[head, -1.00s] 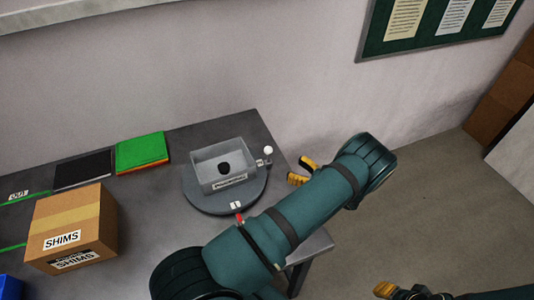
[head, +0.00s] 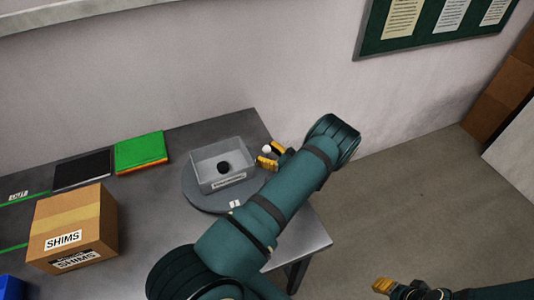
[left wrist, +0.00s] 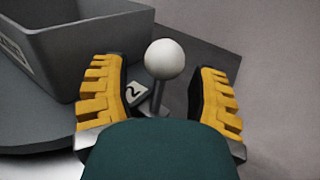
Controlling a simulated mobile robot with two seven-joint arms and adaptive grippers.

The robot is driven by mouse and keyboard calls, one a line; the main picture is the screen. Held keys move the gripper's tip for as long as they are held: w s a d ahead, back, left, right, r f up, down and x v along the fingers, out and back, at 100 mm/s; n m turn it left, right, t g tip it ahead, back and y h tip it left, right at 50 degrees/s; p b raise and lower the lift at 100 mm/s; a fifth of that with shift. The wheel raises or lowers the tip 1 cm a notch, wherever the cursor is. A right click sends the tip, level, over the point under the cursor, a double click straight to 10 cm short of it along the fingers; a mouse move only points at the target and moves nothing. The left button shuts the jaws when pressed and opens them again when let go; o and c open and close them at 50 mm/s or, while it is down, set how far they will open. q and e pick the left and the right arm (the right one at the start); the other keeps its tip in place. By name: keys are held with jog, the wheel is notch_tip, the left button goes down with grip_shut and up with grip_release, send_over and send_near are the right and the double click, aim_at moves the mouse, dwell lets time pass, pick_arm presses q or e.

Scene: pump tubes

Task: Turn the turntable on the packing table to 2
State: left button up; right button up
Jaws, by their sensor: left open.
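The turntable (head: 190,201) is a grey disc on the packing table, with a grey open bin (head: 223,181) on top. A white ball knob on a short post stands at its right side in the head view (head: 267,149). In the left wrist view the knob (left wrist: 164,60) is between my fingers, with no clear contact. A tag reading 2 (left wrist: 135,93) is beside the post. My left gripper (head: 271,155) is open around the knob; its yellow fingers (left wrist: 158,98) stand apart. A pale tag (head: 235,204) is at the disc's front. My right gripper (head: 383,286) is away from the table.
A SHIMS box (head: 72,228), a black folder (head: 82,170) and a green folder (head: 140,152) sit left of the turntable. A blue object (head: 11,287) is at the lower left. The wall stands behind the table. My left arm covers the table's front right part.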

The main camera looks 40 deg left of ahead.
pick_arm(q)
jog(key=shift+c, duration=0.4)
grip_shut()
jog(key=shift+w+r, duration=0.15)
